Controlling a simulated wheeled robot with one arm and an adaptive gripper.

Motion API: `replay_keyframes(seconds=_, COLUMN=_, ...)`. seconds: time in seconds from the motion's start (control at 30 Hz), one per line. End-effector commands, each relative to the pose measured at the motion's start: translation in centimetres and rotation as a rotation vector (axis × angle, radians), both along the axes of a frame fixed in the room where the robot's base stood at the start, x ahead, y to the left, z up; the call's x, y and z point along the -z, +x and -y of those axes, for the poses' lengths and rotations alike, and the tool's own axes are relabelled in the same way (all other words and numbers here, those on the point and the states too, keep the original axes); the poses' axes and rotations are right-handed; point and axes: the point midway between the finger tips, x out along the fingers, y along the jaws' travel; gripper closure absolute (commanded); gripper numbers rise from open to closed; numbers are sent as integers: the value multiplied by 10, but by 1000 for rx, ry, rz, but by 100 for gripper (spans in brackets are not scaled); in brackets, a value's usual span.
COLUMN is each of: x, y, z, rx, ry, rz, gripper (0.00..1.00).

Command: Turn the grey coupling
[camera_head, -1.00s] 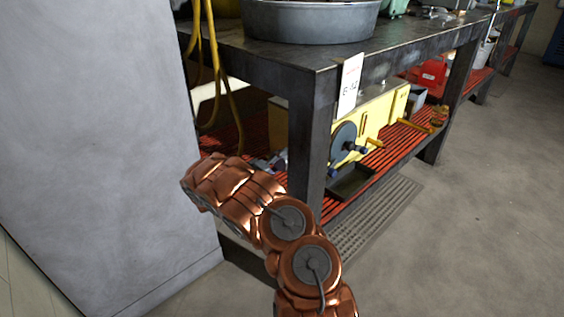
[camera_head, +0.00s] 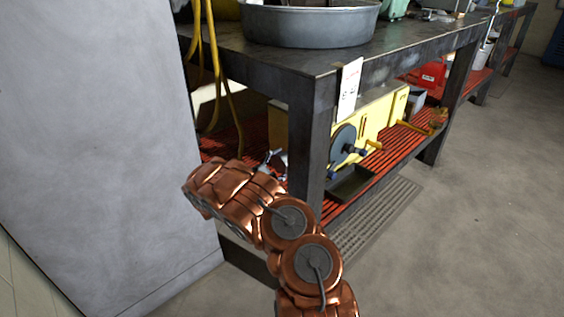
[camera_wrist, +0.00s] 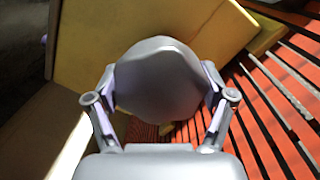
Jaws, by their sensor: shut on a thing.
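The grey coupling (camera_wrist: 158,75) is a smooth, rounded lobed piece in the middle of the wrist view, in front of a yellow housing (camera_wrist: 140,22). My gripper (camera_wrist: 160,88) has one finger against each side of it and is shut on it. In the head view my gripper (camera_head: 272,158) shows only partly, beyond my copper-coloured arm, behind the bench's front leg. The coupling's far side is hidden.
The yellow machine (camera_head: 372,118) stands on the red slatted shelf (camera_head: 380,158) under a dark bench (camera_head: 300,58). The bench leg (camera_head: 308,145) stands close to my arm. A grey cabinet (camera_head: 100,130) is at left. Yellow hoses (camera_head: 216,70) hang nearby.

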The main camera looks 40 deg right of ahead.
Motion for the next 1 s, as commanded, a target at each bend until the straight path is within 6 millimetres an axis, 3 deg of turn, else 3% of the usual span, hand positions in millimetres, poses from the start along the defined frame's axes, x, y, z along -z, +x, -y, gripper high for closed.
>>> replay_keyframes(seconds=1.0, x=-1, y=1, z=-1, rx=-5, ry=22, rz=-967, gripper=53)
